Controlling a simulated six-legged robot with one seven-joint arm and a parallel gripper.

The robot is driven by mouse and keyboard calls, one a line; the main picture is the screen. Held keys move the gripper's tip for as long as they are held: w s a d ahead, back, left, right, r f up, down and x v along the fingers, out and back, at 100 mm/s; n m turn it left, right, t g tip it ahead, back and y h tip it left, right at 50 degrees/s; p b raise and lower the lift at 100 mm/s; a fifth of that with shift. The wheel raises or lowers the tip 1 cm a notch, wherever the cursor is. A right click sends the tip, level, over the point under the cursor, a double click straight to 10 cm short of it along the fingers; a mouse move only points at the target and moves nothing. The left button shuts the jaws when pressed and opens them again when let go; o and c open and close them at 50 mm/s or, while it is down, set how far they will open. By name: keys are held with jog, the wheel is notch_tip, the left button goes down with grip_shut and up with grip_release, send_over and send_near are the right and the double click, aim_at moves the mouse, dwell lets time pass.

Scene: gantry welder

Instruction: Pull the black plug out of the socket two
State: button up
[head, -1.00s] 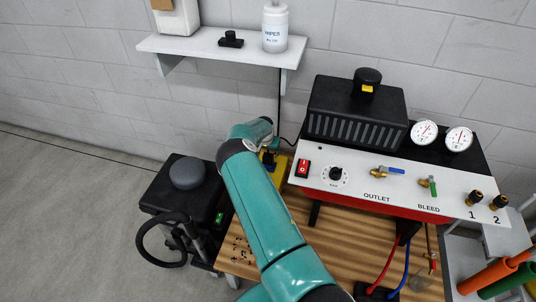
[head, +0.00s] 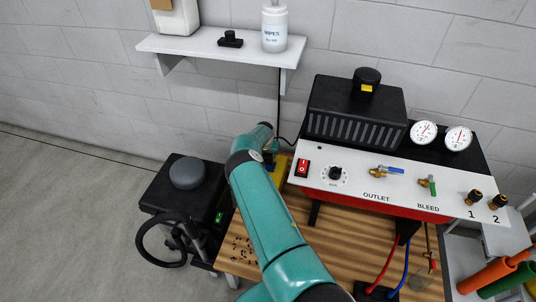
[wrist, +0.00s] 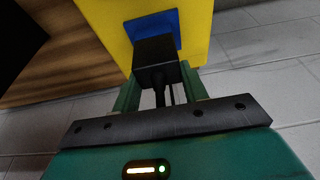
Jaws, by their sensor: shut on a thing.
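In the wrist view my gripper (wrist: 159,76) has its two green fingers on either side of a black plug (wrist: 157,62) and is shut on it. A dark cord runs back from the plug between the fingers. Behind the plug is a blue socket plate (wrist: 150,26) on a yellow box (wrist: 195,30). The plug covers the lower middle of the plate; I cannot tell if its pins are in the socket. In the head view my teal arm hides most of the gripper and plug; part of the yellow box (head: 279,165) shows beside the arm.
The wooden bench (head: 330,245) holds a white control panel (head: 350,187) with valves and gauges, right of my arm. A black stool-like unit (head: 180,190) stands left. A wall shelf (head: 215,45) is above. Open floor lies at the far left.

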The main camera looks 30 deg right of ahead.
jog(key=shift+r, duration=0.15)
jog(key=shift+r, duration=0.7)
jog(key=shift+r, duration=0.1)
jog(key=shift+r, duration=0.35)
jog(key=shift+r, duration=0.2)
jog(key=shift+r, duration=0.35)
jog(key=shift+r, duration=0.35)
jog(key=shift+r, duration=0.35)
jog(key=shift+r, duration=0.35)
